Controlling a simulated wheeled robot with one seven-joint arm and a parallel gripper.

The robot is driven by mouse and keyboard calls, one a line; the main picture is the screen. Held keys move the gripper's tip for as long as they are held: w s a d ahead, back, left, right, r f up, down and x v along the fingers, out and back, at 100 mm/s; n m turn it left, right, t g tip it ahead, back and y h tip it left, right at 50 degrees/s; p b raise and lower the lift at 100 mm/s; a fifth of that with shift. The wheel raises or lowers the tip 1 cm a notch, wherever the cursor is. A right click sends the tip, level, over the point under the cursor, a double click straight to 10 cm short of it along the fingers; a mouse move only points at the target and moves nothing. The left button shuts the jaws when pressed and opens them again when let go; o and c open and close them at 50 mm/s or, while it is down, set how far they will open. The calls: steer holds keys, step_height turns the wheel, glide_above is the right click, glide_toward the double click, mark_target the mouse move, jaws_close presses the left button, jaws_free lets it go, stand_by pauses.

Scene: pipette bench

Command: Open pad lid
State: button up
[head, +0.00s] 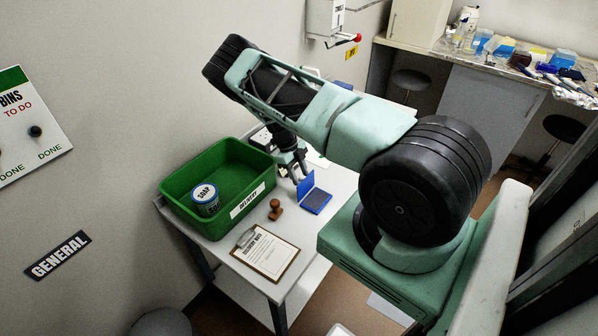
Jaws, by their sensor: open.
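A small blue ink pad (317,200) lies on the white table, right of the green bin. Its blue lid (306,184) stands raised at the pad's left back edge, so the pad's dark blue inside shows. My gripper (298,176) is just behind and above the raised lid, pointing down. Its jaws are open and hold nothing that I can see. Whether a finger touches the lid cannot be told at this size.
A green bin (176,187) with a soap tub (205,199) inside stands left of my gripper. A wooden stamp (275,209) and a clipboard (265,252) are nearer the front of the white table (222,249). A cluttered bench (470,60) stands far right.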

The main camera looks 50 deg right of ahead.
jaws_close()
steer(key=shift+w+f+b, duration=0.25)
steer(key=shift+f+b, duration=0.15)
steer(key=shift+b, duration=0.5)
steer(key=b, duration=0.3)
steer(key=shift+w+f+g, duration=0.25)
steer(key=shift+g, duration=0.15)
steer(key=b, duration=0.1)
steer(key=g+b, duration=0.1)
steer(key=b, duration=0.1)
steer(key=shift+w+a+f+b, duration=0.1)
steer(key=shift+w+f+b, duration=0.15)
steer(key=shift+w+b, duration=0.05)
steer(key=shift+w+r+g+b, duration=0.1)
steer(key=shift+w+g+b, duration=0.2)
steer(key=shift+g+b, duration=0.45)
steer(key=shift+r, duration=0.1)
jaws_free()
